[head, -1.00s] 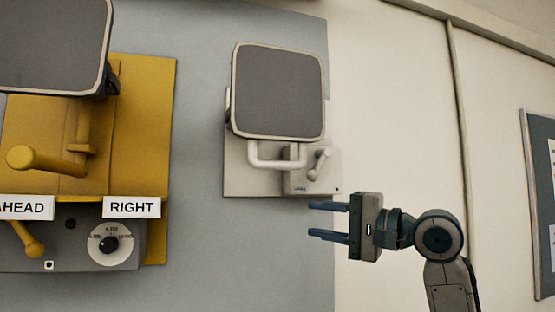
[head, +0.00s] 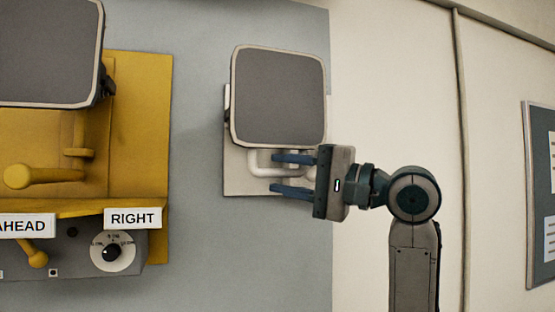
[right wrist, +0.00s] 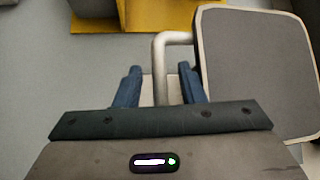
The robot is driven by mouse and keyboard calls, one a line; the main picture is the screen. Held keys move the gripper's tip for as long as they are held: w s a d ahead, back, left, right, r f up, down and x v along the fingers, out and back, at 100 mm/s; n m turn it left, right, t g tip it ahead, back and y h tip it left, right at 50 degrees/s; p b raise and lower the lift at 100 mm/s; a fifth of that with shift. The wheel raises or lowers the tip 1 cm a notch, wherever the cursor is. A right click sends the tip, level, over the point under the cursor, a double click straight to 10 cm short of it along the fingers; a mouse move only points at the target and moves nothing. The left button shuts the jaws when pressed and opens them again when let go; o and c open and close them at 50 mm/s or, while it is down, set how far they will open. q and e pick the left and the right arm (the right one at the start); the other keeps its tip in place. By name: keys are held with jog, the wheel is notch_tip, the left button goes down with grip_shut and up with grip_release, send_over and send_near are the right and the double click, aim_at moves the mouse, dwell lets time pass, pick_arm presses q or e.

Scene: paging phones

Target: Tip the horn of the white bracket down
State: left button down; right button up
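The white bracket (head: 228,170) is on the grey wall panel. Its horn (head: 279,96) has a dark square face with a pale rim, and a white tube handle (head: 256,165) hangs below it. In the right wrist view the handle (right wrist: 160,60) runs between my fingers and the horn (right wrist: 255,65) is at the right. My right gripper (head: 273,173) is open, its blue fingers pointing left, one above and one below the handle's lower bar. I cannot tell whether they touch it. The bracket's small lever is hidden behind the gripper. My left gripper is not in view.
A yellow bracket (head: 140,130) with a larger dark horn (head: 50,50) and yellow handle stands at the left. Below it are a grey box with a dial (head: 112,252) and a RIGHT label (head: 132,218). A board (head: 540,190) hangs at the far right.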

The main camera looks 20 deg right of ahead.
jog(key=shift+x, duration=0.85)
jog(key=shift+w, duration=0.1)
grip_shut()
jog(key=shift+w+f+b, duration=0.1)
jog(key=shift+f+b, duration=0.2)
jog(key=shift+f, duration=0.2)
jog(key=w+f+n+y+b, duration=0.3)
jog(key=w+f+b, duration=0.4)
jog(key=w, duration=0.3)
jog(key=shift+w+f+n+t+b, duration=0.2)
jog(key=shift+f+n+t+b, duration=0.2)
jog(key=shift+n, duration=0.1)
jog(key=shift+a, duration=0.15)
